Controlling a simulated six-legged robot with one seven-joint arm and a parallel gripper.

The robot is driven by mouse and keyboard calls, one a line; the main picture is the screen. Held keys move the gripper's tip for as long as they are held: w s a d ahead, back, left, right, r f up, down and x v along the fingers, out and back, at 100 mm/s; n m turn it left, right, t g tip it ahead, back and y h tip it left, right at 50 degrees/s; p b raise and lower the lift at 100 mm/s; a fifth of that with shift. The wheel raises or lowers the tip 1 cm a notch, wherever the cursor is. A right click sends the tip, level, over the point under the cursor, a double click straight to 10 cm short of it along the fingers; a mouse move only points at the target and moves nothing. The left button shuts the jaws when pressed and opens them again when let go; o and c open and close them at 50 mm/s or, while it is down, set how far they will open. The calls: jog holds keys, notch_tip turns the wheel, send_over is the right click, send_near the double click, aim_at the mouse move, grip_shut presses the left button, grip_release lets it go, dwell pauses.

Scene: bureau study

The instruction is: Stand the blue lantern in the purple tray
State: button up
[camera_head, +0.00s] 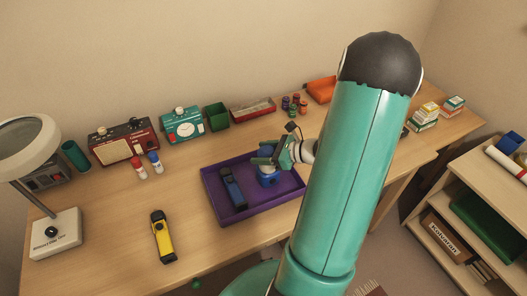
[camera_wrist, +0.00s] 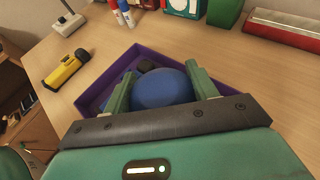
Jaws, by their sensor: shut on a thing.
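The blue lantern (camera_head: 267,179) is upright between the fingers of my gripper (camera_head: 268,158), which is shut on its upper part. In the wrist view its rounded blue top (camera_wrist: 162,88) fills the space between the fingertips (camera_wrist: 161,74). The lantern is within the outline of the purple tray (camera_head: 285,199), right of its middle. I cannot tell for sure whether its base touches the tray floor. A blue flashlight (camera_head: 232,187) lies in the tray's left part. My arm hides some of the table to the right of the tray.
A yellow flashlight (camera_head: 162,237) lies left of the tray. Red and blue bottles (camera_head: 155,161), a radio (camera_head: 124,142), a teal device (camera_head: 182,126), a green bin (camera_head: 216,116) and a red tray (camera_head: 253,109) stand behind. A lamp (camera_head: 54,235) is far left. The table's front left is mostly clear.

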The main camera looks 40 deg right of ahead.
jog(key=o, duration=1.5)
jog(key=shift+o, duration=0.2)
jog(key=shift+d+r, duration=0.1)
jog(key=shift+r, duration=0.1)
jog(key=v, duration=1.2)
jog(key=w+a+r+n+g, duration=0.2)
jog(key=a+r+n+g, duration=0.15)
jog(key=a+n, duration=0.45)
jog(key=w+a+r+n+g, duration=0.25)
jog(key=a+n+g, duration=0.2)
jog(key=a, duration=0.55)
jog(key=s+a+r+n+h, duration=0.3)
jog(key=a+r+n, duration=0.2)
jog(key=n, duration=0.4)
jog(key=s+a+r+n+t+h, duration=0.1)
jog(key=s+a+r+n+h, duration=0.1)
jog(key=a+r+n, duration=0.4)
jog(key=a+n+h, duration=0.1)
jog(key=a+n, duration=0.1)
jog(key=n, duration=0.1)
jog(key=shift+s+a+t, duration=0.2)
jog(key=shift+s+t, duration=0.1)
jog(key=shift+s, duration=0.05)
